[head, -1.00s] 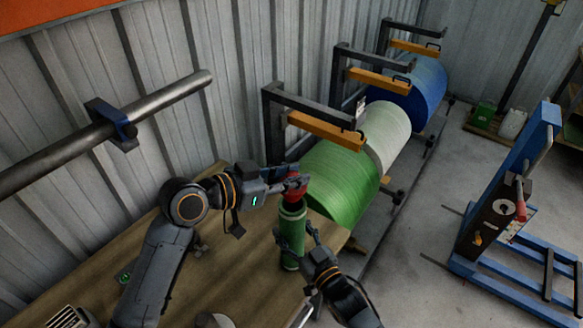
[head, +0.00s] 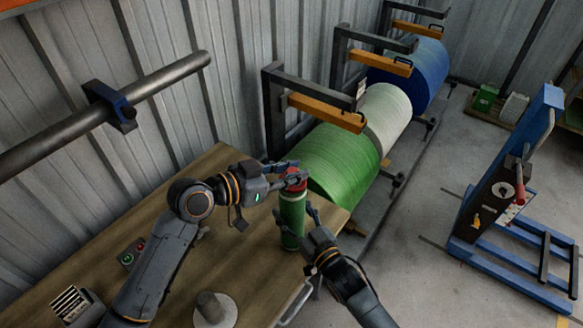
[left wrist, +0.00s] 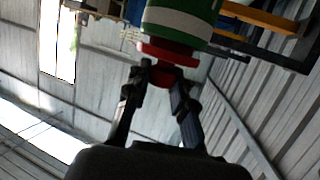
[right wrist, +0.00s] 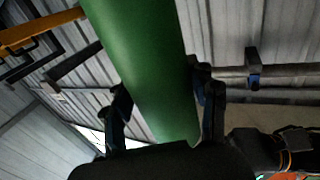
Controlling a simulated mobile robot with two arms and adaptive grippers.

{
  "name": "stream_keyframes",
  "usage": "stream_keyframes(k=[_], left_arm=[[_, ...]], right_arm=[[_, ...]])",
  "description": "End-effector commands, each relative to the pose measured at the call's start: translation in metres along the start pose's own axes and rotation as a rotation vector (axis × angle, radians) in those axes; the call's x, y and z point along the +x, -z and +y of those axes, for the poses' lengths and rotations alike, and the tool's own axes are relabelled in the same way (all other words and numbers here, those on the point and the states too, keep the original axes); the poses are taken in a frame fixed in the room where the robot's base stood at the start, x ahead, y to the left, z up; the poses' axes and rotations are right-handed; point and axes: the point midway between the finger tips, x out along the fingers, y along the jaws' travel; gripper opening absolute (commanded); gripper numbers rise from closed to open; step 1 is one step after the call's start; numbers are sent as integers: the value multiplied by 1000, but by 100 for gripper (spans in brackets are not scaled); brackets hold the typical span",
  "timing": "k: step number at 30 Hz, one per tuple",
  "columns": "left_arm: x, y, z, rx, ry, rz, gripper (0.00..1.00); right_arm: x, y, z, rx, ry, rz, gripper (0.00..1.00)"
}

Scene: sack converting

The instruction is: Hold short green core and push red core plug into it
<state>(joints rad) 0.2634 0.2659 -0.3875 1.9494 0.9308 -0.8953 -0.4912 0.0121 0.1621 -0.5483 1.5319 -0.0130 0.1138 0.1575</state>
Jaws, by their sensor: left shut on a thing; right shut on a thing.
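The short green core (head: 291,222) stands upright at the table's right end, with a pale band near its top. My right gripper (head: 307,226) is shut around its body; the right wrist view shows the green core (right wrist: 145,65) between the fingers. The red core plug (head: 295,182) is at the top end of the core. My left gripper (head: 290,181) is shut on the plug. In the left wrist view the plug's red flange (left wrist: 167,52) lies against or very close to the core's banded end (left wrist: 180,20); how deep it sits is hidden.
The wooden table (head: 160,225) holds a button box (head: 132,252), a slotted block (head: 72,304) and a round disc with a post (head: 212,308). Big green (head: 340,160), white and blue rolls stand behind. A blue lifting frame (head: 510,190) is at right.

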Motion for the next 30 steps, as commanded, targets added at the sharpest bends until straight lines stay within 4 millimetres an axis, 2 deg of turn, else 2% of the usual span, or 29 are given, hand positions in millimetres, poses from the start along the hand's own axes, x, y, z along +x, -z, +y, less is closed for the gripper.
stream_keyframes(k=[6,7,10,19,22,26,30], left_arm=[[0,0,0,0,0,0,0],[0,0,0,0,0,0,30],[0,0,0,0,0,0,50],[-1,0,0,0,0,-1,50],[-6,-1,-1,1,2,-2,50],[-26,-2,-1,3,2,-4,50],[-56,-2,-1,4,3,-5,50]], right_arm=[[0,0,0,0,0,-1,12],[0,0,0,0,0,-1,12],[0,0,0,0,0,-1,12],[0,0,0,0,0,-1,12],[0,0,0,0,0,-1,12],[0,0,0,0,0,-1,12],[0,0,0,0,0,-1,12]])
